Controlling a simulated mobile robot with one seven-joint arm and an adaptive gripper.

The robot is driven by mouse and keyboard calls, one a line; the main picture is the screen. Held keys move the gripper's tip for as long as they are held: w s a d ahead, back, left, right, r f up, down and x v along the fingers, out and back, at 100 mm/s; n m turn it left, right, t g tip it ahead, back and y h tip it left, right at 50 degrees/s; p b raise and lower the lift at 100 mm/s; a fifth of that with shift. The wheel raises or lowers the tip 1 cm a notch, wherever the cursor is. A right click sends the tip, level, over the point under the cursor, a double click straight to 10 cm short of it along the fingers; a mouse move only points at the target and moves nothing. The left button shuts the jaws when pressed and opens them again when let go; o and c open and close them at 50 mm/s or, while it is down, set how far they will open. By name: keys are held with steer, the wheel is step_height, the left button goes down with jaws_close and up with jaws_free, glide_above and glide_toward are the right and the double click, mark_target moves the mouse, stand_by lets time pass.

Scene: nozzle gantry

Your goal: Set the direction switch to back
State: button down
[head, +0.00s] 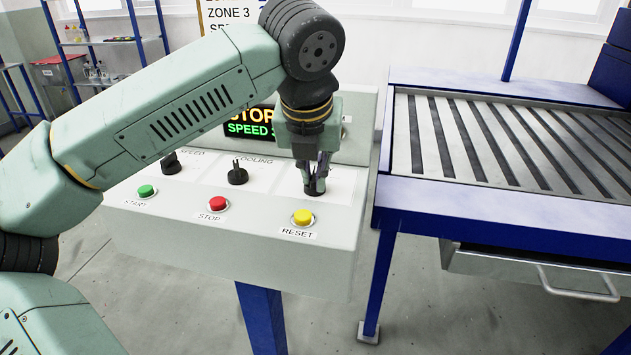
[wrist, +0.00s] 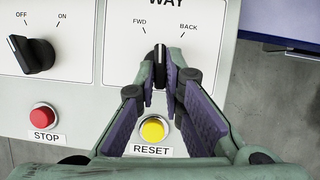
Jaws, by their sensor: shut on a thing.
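The direction switch (wrist: 160,52) is a small black knob under the word "WAY", with "FWD" at its upper left and "BACK" at its upper right. Its pointer stands about straight up in the wrist view, between the two labels. My gripper (wrist: 160,78) is shut on the knob, one finger on each side; the fingertips hide its lower part. In the head view my gripper (head: 314,187) reaches down onto the right part of the sloped panel and hides most of the switch.
The yellow RESET button (wrist: 153,129) lies just below the switch, between my fingers in the wrist view. The red STOP button (head: 218,204), green START button (head: 146,191) and cooling switch (head: 237,175) are to the left. A blue-framed slatted table (head: 440,195) stands to the right.

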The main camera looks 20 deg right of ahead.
steer(key=m, duration=0.1)
steer(key=m+h, duration=0.1)
steer(key=m, duration=0.1)
steer(key=shift+w+a+m+g+b, duration=0.2)
steer(key=shift+m+g+b, duration=0.1)
steer(key=shift+g+b, duration=0.1)
steer(key=shift+a+m+g+h, duration=0.1)
steer(key=shift+m+g+h, duration=0.4)
steer(key=shift+m, duration=1.3)
steer(key=c, duration=1.7)
jaws_free()
steer(key=v, duration=1.2)
steer(key=shift+w, duration=0.2)
